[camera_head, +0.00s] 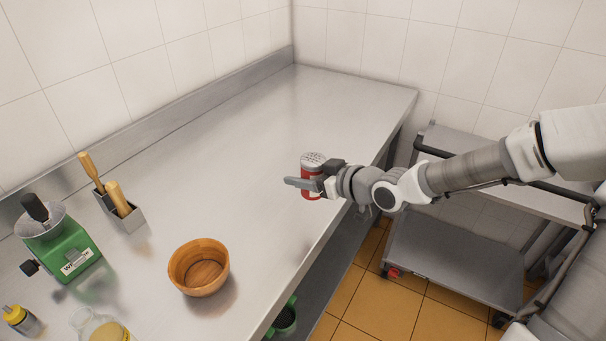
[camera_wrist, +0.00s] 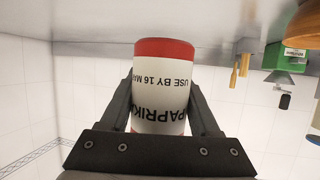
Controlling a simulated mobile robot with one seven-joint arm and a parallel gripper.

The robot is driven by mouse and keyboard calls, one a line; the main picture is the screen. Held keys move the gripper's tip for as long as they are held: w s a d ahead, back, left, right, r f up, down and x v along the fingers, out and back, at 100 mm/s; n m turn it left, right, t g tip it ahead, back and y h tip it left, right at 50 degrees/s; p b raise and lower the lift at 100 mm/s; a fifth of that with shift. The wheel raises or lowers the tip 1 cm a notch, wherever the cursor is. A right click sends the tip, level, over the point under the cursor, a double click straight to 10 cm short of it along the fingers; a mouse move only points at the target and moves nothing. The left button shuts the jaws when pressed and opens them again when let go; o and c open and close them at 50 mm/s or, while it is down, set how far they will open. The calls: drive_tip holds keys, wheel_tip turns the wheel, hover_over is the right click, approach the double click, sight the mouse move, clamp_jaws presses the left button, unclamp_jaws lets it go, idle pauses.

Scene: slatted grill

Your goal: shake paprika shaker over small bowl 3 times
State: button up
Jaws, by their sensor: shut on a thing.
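The paprika shaker (camera_head: 312,162) is red and white with a perforated metal top, and it stands upright in my gripper (camera_head: 306,184) near the counter's right edge. In the wrist view the shaker (camera_wrist: 163,85) sits between both fingers of my gripper (camera_wrist: 162,100), its label upside down in the picture and reading "PAPRIK". The gripper is shut on it. The small wooden bowl (camera_head: 199,267) stands on the counter, lower left of the shaker and apart from it. In the wrist view a bit of the bowl (camera_wrist: 303,28) shows at the right edge.
The steel counter (camera_head: 250,130) is clear between shaker and back wall. A green scale (camera_head: 62,250), a holder with wooden-handled tools (camera_head: 128,217), a yellow-capped bottle (camera_head: 20,320) and a glass jar (camera_head: 100,328) stand at left. A metal cart (camera_head: 455,265) stands right.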

sight(311, 163)
drive_tip(key=shift+r, duration=0.15)
wheel_tip(311, 163, up, 7)
drive_tip(key=p, duration=0.8)
